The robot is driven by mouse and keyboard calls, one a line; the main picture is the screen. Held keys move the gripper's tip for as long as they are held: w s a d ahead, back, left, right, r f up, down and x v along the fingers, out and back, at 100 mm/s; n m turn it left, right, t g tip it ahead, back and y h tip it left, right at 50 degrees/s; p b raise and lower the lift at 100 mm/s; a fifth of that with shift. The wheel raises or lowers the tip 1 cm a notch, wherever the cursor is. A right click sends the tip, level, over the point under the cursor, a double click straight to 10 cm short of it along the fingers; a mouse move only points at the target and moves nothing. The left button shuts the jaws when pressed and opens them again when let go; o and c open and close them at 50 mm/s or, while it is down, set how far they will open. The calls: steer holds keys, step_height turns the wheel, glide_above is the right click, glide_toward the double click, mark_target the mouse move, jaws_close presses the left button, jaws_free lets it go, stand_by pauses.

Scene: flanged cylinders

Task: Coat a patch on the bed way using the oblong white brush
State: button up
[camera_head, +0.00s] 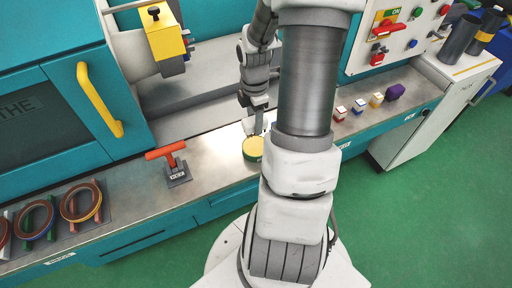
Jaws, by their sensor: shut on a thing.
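My gripper (257,127) points down just above and behind a round yellow-topped tin (253,147) on the metal ledge. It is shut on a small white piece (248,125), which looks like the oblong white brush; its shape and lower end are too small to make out. I cannot tell whether the piece touches the tin. The grey bed way (190,122) runs behind the ledge, below the yellow-faced chuck part, and my arm hides its right part. No coated patch can be made out on it.
An orange-handled tool (174,163) stands on the ledge left of the tin. Several rings (80,202) lie at far left. Small coloured blocks (358,106) and a purple one (395,91) line the ledge at right. A yellow door handle (99,100) juts out at left.

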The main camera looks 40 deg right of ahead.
steer(key=shift+f, duration=0.15)
steer(key=shift+w+d+f+b, duration=0.15)
steer(key=shift+f+b, duration=0.95)
steer(key=shift+f, duration=0.55)
steer(key=shift+w+d+f+b, duration=0.1)
steer(key=shift+f+b, duration=0.95)
steer(key=shift+f, duration=0.55)
steer(key=shift+s+f, duration=0.15)
steer(key=shift+f, duration=0.45)
step_height(320, 180, up, 7)
steer(key=p, duration=0.7)
steer(key=shift+r, duration=0.15)
stand_by(0.9)
